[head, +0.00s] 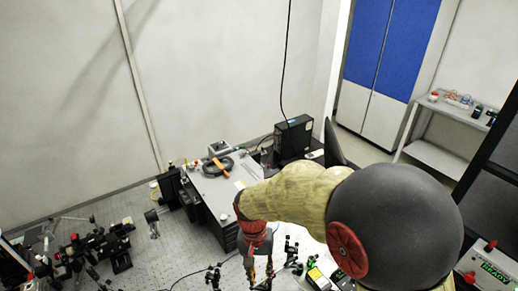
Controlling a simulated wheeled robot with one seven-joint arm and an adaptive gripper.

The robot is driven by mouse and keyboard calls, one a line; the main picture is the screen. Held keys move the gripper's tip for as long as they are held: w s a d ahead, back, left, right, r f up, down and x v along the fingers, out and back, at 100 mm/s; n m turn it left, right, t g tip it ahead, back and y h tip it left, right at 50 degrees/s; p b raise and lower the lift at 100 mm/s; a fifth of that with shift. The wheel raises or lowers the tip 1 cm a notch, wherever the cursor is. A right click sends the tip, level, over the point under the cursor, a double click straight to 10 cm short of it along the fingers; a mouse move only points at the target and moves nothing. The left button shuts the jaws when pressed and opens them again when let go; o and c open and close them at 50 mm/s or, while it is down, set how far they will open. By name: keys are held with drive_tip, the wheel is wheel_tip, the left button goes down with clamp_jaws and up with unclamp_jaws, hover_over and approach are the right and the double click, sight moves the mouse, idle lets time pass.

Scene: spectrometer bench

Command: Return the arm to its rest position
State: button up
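My arm (300,195) reaches across the lower middle of the head view, with a pale yellow link, a large dark grey rounded joint and red caps. It extends from the lower right toward the bench at the left. Its far end points down, and my gripper (262,272) shows small and dark at the bottom edge of the view. It is over or in front of the bench; its height above the surface is unclear. The fingers are too small and cut off to show whether they are open or shut, or hold anything.
An optical bench (130,208) with several black mounts (115,248) fills the lower left. A grey instrument box (218,190) with cables and a black box (293,138) stand behind my arm. A shelf (440,160) stands upper right.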

drive_tip(key=s+d+t+b, duration=0.3)
drive_tip(key=s+d+b, duration=0.3)
drive_tip(key=d+b, duration=0.3)
drive_tip(key=s+d+n+t+y+b, duration=0.1)
drive_tip(key=s+d+t+b, duration=0.3)
drive_tip(key=d+b, duration=0.5)
drive_tip(key=shift+s+d+r+t+b, duration=0.35)
drive_tip(key=shift+s+b, duration=0.75)
drive_tip(key=shift+b, duration=0.4)
